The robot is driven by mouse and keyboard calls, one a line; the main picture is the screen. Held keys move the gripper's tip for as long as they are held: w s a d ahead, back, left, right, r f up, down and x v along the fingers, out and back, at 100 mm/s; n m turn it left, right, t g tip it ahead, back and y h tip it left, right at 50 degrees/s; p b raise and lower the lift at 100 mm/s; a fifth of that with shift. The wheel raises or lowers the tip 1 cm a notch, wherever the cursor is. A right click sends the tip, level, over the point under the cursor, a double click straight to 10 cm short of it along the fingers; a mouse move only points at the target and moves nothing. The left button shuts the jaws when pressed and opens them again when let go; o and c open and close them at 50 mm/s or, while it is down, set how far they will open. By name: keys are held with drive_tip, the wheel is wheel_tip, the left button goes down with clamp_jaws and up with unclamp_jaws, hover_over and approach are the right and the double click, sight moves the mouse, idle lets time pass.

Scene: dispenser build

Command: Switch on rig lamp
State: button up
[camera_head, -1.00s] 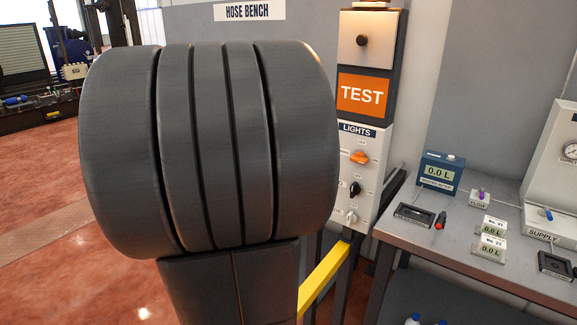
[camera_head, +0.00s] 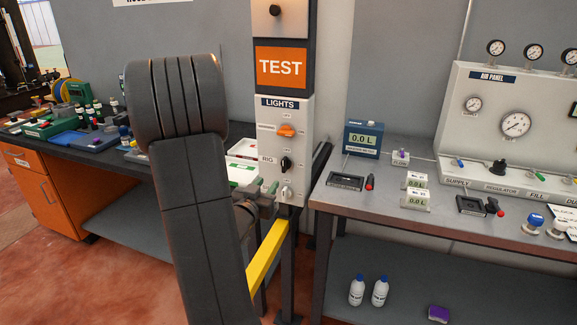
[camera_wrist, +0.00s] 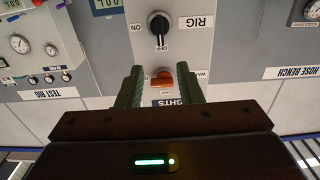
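The tall LIGHTS panel (camera_head: 304,130) carries an orange knob (camera_head: 286,130), a black knob labelled RIG (camera_head: 286,164) and a white knob (camera_head: 287,193), one under another. My gripper (camera_head: 268,190) is in front of the panel's lower left part. In the wrist view the panel is upside down. The black RIG knob (camera_wrist: 158,24) appears upright with its handle lined up with the OFF mark; ON is at its left. The orange knob (camera_wrist: 161,79) shows between the two green fingers of my gripper (camera_wrist: 160,76). The fingers are apart and hold nothing.
An orange TEST sign (camera_head: 281,68) sits above the panel. A grey bench (camera_head: 400,205) with meters and an air panel (camera_head: 515,115) stands to the right. A dark bench (camera_head: 100,155) with trays is behind my arm. A yellow bar (camera_head: 266,262) slants below the panel.

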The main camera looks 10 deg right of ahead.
sight(283, 163)
drive_tip(key=p+x, duration=0.2)
drive_tip(key=x, duration=1.1)
drive_tip(key=shift+w+d+p, duration=0.1)
drive_tip(key=shift+p, duration=0.3)
clamp_jaws()
